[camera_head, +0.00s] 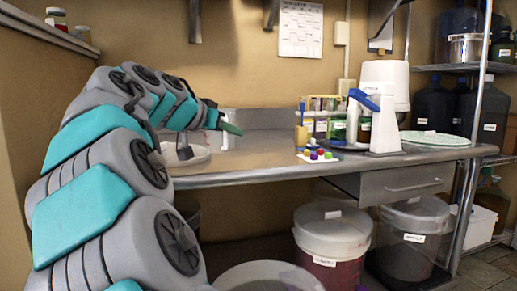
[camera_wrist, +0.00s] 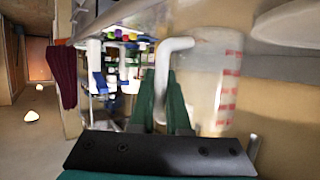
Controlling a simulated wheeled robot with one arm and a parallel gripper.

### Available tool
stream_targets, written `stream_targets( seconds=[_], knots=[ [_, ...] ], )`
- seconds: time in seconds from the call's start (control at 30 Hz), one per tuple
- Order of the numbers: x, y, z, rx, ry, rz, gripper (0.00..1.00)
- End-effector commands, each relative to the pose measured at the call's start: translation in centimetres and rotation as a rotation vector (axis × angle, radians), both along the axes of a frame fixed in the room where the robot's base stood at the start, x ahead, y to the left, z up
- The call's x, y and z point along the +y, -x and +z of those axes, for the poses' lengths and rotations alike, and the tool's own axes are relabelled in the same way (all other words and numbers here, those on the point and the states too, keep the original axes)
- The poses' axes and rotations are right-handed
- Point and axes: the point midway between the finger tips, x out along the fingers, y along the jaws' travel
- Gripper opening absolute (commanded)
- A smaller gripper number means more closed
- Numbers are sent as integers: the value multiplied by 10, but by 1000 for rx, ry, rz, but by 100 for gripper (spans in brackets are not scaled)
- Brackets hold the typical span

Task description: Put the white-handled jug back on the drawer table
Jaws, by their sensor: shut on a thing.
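The jug (camera_wrist: 208,85) is see-through, with red marks down its side and a white handle (camera_wrist: 163,72). In the wrist view my gripper (camera_wrist: 165,95) has its green fingers shut on that handle. The jug appears tilted in this turned view. In the head view my gripper (camera_head: 231,128) is at the left part of the metal drawer table (camera_head: 255,175), above its top. A pale round vessel (camera_head: 190,158) shows partly behind my arm there; I cannot tell whether it is the jug. The table's drawer (camera_head: 405,184) is closed at the right.
Lidded buckets (camera_head: 332,232) stand below. The table's middle front is clear.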

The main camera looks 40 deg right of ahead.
Motion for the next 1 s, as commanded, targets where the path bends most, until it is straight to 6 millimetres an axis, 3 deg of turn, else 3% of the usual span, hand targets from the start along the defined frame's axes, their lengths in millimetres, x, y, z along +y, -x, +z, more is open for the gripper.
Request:
stream_targets(
  seconds=[0.2, 0.43, 0.83, 1.0],
  knots=[
    [-56, 1, -5, 1, -4, -4, 0],
    [-103, 0, -10, 1, -3, -1, 0],
    [-134, 1, -13, 0, -3, -3, 0],
    [-131, 0, -32, 3, 0, -1, 0]
  ],
)
